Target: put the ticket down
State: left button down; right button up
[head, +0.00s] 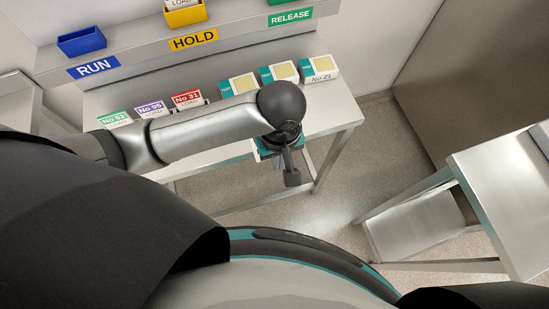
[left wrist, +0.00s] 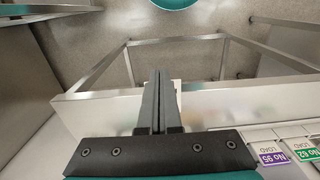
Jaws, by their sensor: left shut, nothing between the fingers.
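My left gripper (head: 291,178) hangs in front of the steel table's near edge, shut and empty; its fingers (left wrist: 159,76) are together in the left wrist view. Three LOAD tickets stand on the table: a green No 62 (head: 115,119), a purple No 95 (head: 150,108) and a red No 31 (head: 187,98). The purple (left wrist: 271,158) and green (left wrist: 305,152) ones show right of the gripper in the left wrist view. Another LOAD ticket (head: 180,3) sits in the yellow bin (head: 185,17) above the HOLD label. My right gripper is not in view.
Three white-and-teal boxes (head: 320,68) stand on the table (head: 332,107), right of the tickets. The shelf behind carries a blue RUN bin (head: 82,41) and a green RELEASE bin (head: 290,2). Another steel table (head: 510,190) is at right. Open floor lies between the tables.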

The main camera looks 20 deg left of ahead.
pick_arm(q)
jog(key=w+a+f+b, duration=0.2)
jog(key=w+f+b, duration=0.1)
jog(key=f, duration=0.6)
jog(key=shift+w+f, duration=0.15)
jog(key=shift+f, duration=0.25)
jog(key=shift+a, duration=0.1)
jog(key=p, duration=0.2)
jog(key=w+p, duration=0.1)
jog(key=p, duration=0.1)
jog(key=w+a+p, duration=0.1)
jog(key=p, duration=0.1)
jog(key=shift+w+r+p, duration=0.2)
jog(key=shift+r+p, duration=0.1)
jog(key=shift+p, duration=0.1)
jog(key=shift+s+a+f+p, duration=0.1)
jog(key=shift+a+f+p, duration=0.1)
jog(key=shift+p, duration=0.35)
jog(key=shift+f, duration=0.1)
